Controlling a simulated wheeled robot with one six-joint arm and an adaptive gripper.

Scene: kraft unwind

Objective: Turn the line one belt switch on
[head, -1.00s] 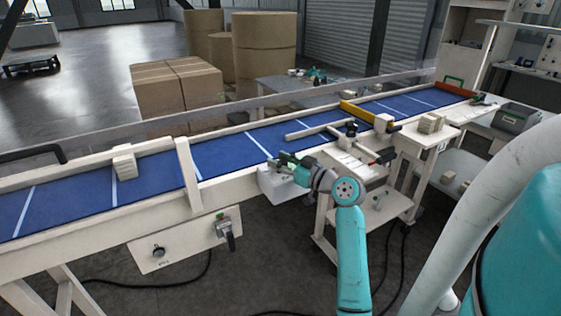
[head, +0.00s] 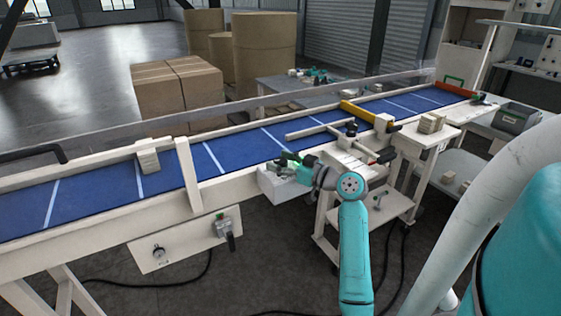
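My gripper (head: 284,163) is at the belt's near edge, just over a small white box (head: 283,187) fixed to the conveyor's side. The fingers are small and dark here, and I cannot tell whether they are open or touching anything. A pale panel (head: 185,245) hangs under the belt to the left, with a round dark knob (head: 158,252) and a grey switch with a dark handle (head: 226,232) pointing down. My gripper is well to the right of this panel. I cannot read any label, so which one is the line one switch is unclear.
The blue belt (head: 100,200) with white cross lines runs from lower left to upper right. A small pale block (head: 148,160) is on it. A white cart (head: 365,195) stands right of my gripper. Cables lie on the floor.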

